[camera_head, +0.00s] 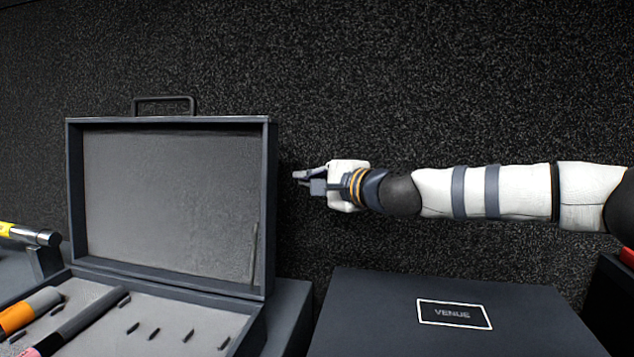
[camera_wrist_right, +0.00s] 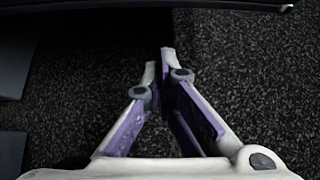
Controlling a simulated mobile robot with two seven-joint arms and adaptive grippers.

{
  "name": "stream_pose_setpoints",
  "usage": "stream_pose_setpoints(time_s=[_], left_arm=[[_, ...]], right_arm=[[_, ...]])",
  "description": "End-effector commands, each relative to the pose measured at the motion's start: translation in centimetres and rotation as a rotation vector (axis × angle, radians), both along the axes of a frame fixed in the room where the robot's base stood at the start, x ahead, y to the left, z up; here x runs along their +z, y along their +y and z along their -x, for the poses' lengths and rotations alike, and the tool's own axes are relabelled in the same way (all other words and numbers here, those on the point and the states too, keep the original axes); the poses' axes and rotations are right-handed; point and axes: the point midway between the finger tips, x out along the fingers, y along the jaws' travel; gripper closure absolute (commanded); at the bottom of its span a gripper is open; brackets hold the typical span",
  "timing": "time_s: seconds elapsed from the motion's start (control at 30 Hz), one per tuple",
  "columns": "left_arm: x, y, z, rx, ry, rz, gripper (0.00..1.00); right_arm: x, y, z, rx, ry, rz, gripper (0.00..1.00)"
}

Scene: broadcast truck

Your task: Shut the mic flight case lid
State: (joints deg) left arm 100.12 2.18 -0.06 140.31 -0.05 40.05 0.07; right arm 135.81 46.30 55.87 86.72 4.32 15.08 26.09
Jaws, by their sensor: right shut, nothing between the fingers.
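The mic flight case (camera_head: 190,297) is open in the head view, at the lower left. Its grey-lined lid (camera_head: 170,195) stands about upright, with a handle (camera_head: 165,99) on its top edge. My right gripper (camera_head: 298,176) is shut and empty, a little to the right of the lid's right edge and apart from it. The right wrist view shows its fingers (camera_wrist_right: 160,62) close together over dark speckled carpet-like surface. My left gripper is not in view.
Microphones with an orange band (camera_head: 16,318) and a dark body lie in the case. A yellow-banded microphone (camera_head: 28,234) rests at the far left. A dark box marked VENUE (camera_head: 380,300) stands right of the case. A dark speckled wall is behind.

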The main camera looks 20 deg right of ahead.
Motion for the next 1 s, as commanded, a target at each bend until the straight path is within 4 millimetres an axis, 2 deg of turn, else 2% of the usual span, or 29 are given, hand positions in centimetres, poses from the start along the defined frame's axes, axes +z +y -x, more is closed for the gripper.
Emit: stream_pose_setpoints(time_s=[0.03,0.1,0.2,0.3,0.43,1.0], left_arm=[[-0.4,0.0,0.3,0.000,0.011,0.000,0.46],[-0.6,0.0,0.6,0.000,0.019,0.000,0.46],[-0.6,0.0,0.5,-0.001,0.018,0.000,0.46],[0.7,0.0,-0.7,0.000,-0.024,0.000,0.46],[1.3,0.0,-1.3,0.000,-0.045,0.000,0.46],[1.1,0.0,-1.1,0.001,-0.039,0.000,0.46]], right_arm=[[-0.7,0.4,-1.2,-0.001,0.006,0.002,1.00],[-0.8,0.9,-2.6,0.000,0.005,0.002,1.00],[-0.6,1.6,-3.9,0.001,0.002,0.000,1.00],[1.0,2.5,-2.0,0.002,-0.010,-0.001,1.00],[1.0,3.2,-0.9,0.001,-0.010,0.000,1.00],[0.3,3.5,-0.5,0.000,-0.014,0.009,1.00]])
